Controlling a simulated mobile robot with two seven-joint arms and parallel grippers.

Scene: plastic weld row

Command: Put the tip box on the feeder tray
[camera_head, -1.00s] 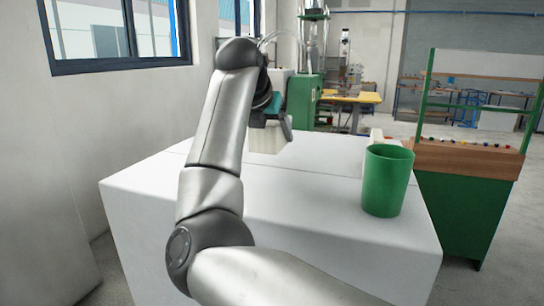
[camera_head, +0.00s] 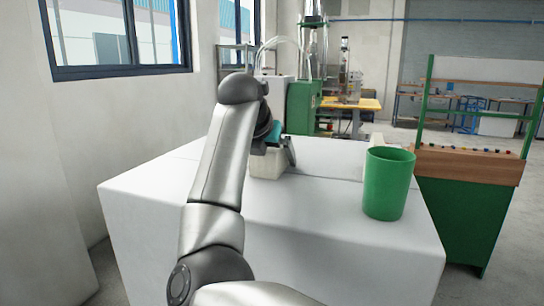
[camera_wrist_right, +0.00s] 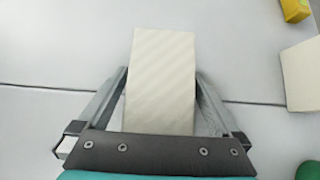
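The tip box, an off-white block (camera_head: 266,166), is at my right gripper (camera_head: 276,152) over the left half of the white table. In the right wrist view, the tip box (camera_wrist_right: 162,70) sits between the two grey fingers of my right gripper (camera_wrist_right: 161,85), which lie close along its sides, shut on it. I cannot tell whether its underside touches the table. I cannot make out a feeder tray for certain. My left gripper is not in view.
A green cup (camera_head: 388,184) stands at the table's (camera_head: 300,240) right side. A cream object (camera_wrist_right: 302,72) and a yellow piece (camera_wrist_right: 295,10) lie to the right in the wrist view. A green-framed bench (camera_head: 465,165) stands beyond. The table's front middle is clear.

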